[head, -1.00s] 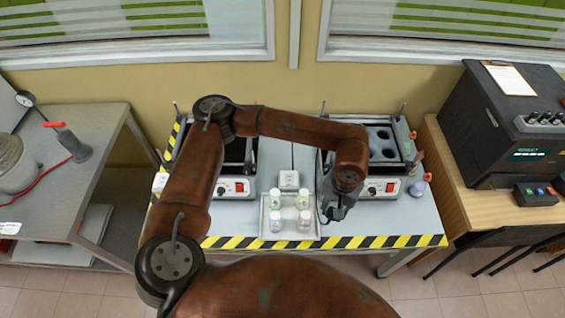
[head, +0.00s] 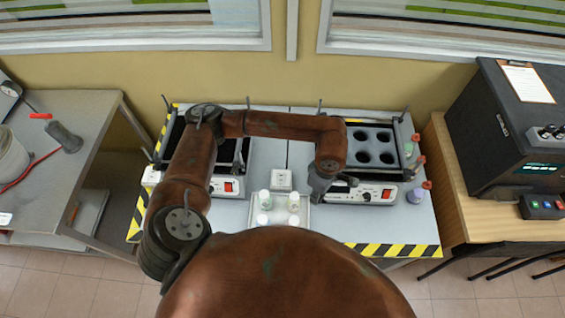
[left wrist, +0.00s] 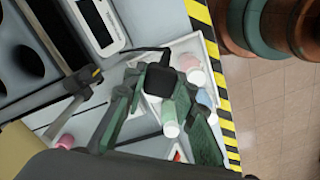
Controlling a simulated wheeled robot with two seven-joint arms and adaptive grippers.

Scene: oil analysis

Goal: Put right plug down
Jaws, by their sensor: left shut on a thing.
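My left gripper (head: 321,190) hangs over the bench in front of the right bath's control panel, to the right of the sample tray. In the left wrist view its green fingers (left wrist: 158,98) are shut on the black plug (left wrist: 160,80). The plug's dark cable (left wrist: 125,55) runs off to the left. The plug is above the tray of jars in that view; I cannot tell its exact height. In the head view the plug is hidden by the gripper. A white socket block (head: 281,180) stands between the two baths. My right gripper is not in view.
The tray (head: 252,213) holds several capped jars (head: 293,201). Yellow-black tape (head: 400,249) marks the front edge. Bare bench lies right of the tray.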

